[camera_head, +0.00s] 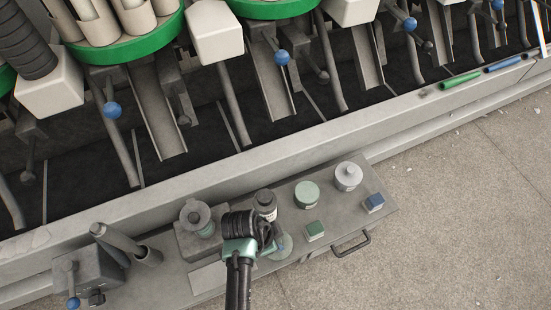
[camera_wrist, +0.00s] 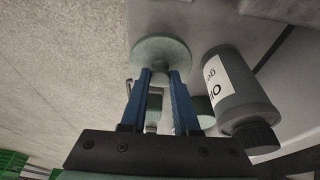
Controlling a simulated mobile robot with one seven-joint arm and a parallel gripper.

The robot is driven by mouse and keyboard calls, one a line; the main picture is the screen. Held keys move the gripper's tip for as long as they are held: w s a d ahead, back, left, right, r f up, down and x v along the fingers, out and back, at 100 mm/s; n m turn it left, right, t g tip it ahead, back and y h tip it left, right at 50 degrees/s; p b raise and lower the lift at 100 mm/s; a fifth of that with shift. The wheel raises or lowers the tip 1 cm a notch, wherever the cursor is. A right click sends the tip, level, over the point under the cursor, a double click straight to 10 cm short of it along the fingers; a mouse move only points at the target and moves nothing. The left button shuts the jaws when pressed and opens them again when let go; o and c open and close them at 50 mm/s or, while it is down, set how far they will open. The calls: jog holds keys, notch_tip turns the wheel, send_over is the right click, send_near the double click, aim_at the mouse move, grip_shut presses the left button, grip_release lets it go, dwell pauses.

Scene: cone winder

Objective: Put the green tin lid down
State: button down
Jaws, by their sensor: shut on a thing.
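The green tin lid is a pale green disc with a small knob; it shows in the wrist view (camera_wrist: 160,52) and partly beyond my gripper in the head view (camera_head: 285,248). My gripper (camera_wrist: 161,75) is shut on the lid's knob between its blue fingers. In the head view my gripper (camera_head: 276,246) is over the front of the grey shelf (camera_head: 207,279). Whether the lid touches the shelf I cannot tell. A pale green tin (camera_head: 306,193) stands behind and right of it. A green tin side also shows behind the fingers in the wrist view (camera_wrist: 204,112).
A grey bottle with a dark cap (camera_wrist: 238,92) stands close beside the fingers; it is also behind my gripper (camera_head: 265,204). A white tin (camera_head: 348,175), green block (camera_head: 314,231) and blue block (camera_head: 373,203) are to the right. A spool-like part (camera_head: 197,216) is left.

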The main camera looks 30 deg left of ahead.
jog(key=shift+f+b, duration=0.6)
jog(key=shift+f, duration=0.75)
jog(key=shift+f, duration=0.1)
jog(key=c, duration=0.7)
grip_release()
jog(key=shift+o, duration=0.2)
jog(key=p+v, duration=0.6)
jog(key=v, duration=0.6)
jog(key=shift+p, duration=0.4)
